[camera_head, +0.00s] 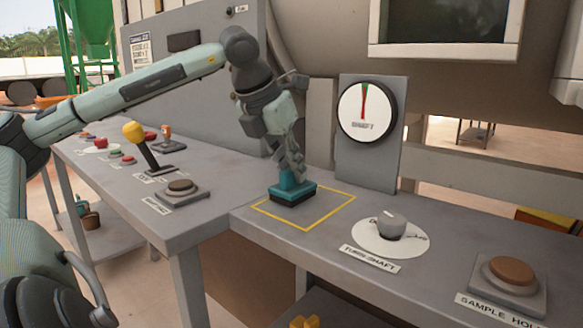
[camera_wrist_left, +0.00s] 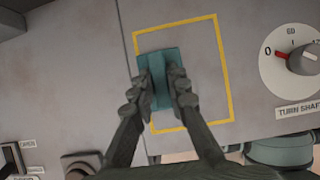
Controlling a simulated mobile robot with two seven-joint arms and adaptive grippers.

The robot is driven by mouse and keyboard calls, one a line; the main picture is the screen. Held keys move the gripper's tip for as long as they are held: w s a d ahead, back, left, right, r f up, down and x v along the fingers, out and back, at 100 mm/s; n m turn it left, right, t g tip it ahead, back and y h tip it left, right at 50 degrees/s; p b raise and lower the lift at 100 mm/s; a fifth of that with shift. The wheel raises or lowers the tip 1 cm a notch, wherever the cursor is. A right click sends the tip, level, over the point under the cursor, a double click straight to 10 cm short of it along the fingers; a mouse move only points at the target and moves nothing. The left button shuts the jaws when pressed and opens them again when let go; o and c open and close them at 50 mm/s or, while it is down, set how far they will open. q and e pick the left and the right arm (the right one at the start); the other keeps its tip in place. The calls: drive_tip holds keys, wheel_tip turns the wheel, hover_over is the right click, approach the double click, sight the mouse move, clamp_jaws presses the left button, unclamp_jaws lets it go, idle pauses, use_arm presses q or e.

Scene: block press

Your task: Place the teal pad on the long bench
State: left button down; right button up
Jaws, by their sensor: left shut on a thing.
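The teal pad (camera_head: 293,193) is a small block with a raised grip on top and a dark underside. It is at the yellow square outline (camera_head: 322,210) on the grey long bench (camera_head: 420,270), towards the outline's left side. My left gripper (camera_head: 292,172) points down and is shut on the pad's raised grip. I cannot tell whether the pad's underside touches the bench. My right gripper is not in view.
A shaft dial (camera_head: 367,110) stands upright behind the bench. A turn-shaft knob (camera_head: 389,225) and a brown sample button (camera_head: 512,270) are to the right. A yellow-knobbed lever (camera_head: 135,132) and another brown button (camera_head: 181,186) are on the left bench.

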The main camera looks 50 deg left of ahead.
sight(280, 191)
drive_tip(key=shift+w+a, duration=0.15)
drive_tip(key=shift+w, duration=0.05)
use_arm(q)
drive_tip(key=c, duration=1.5)
unclamp_jaws()
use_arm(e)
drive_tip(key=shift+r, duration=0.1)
use_arm(q)
drive_tip(key=v, duration=0.7)
drive_tip(key=shift+w+a, duration=0.1)
drive_tip(key=shift+p+v, duration=0.3)
drive_tip(key=shift+v, duration=2.3)
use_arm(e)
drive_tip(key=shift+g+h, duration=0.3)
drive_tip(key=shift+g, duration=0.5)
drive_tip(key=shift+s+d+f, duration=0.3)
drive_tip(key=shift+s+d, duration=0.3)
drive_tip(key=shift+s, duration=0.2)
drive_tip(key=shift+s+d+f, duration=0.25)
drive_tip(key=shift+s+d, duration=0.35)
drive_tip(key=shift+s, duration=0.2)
